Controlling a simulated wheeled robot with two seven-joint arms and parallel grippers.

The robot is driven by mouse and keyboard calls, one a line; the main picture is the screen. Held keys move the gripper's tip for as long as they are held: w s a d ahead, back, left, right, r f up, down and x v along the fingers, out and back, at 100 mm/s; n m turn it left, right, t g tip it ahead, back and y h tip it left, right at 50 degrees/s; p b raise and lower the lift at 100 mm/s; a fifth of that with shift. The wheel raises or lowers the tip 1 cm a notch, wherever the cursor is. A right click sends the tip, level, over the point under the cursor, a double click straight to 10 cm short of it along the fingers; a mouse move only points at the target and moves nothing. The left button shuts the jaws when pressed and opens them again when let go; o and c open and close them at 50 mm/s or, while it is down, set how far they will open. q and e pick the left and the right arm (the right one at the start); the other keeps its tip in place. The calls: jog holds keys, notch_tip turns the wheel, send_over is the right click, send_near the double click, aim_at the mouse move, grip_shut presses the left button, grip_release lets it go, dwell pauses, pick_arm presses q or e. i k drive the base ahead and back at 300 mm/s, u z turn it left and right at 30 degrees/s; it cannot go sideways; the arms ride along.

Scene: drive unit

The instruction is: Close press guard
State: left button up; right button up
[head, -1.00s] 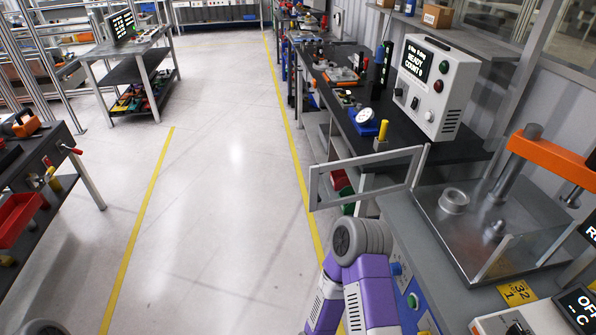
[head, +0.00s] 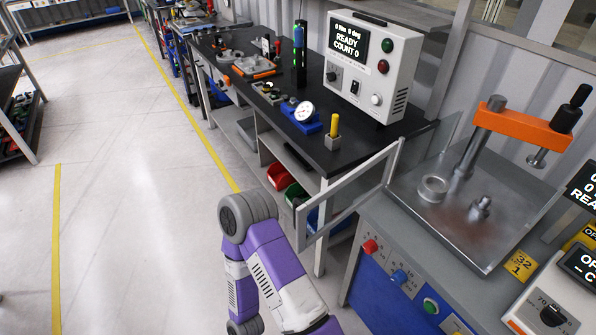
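The press guard (head: 347,193) is a grey framed panel with a clear middle. It stands swung open at the left side of the press, out over the aisle. The press has a grey metal bed (head: 465,238) with a ring-shaped part and a small post on it, and an orange crossbar (head: 522,126) above. Part of one purple and grey arm of mine shows at the bottom centre, left of and below the guard, apart from it as far as I can tell. Neither gripper is in view.
A black workbench (head: 285,120) stands behind the press, with a white control box (head: 372,68), a dial gauge (head: 304,112) and a yellow-handled tool (head: 334,130). Red and green bins (head: 282,177) sit below it. The aisle floor (head: 120,190) on the left is clear.

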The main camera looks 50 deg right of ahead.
aim_at(300, 209)
jog(key=i, duration=2.15)
jog(key=z, duration=4.15)
jog(key=i, duration=1)
jog(key=u, duration=0.2)
jog(key=k, duration=0.65)
jog(key=z, duration=0.35)
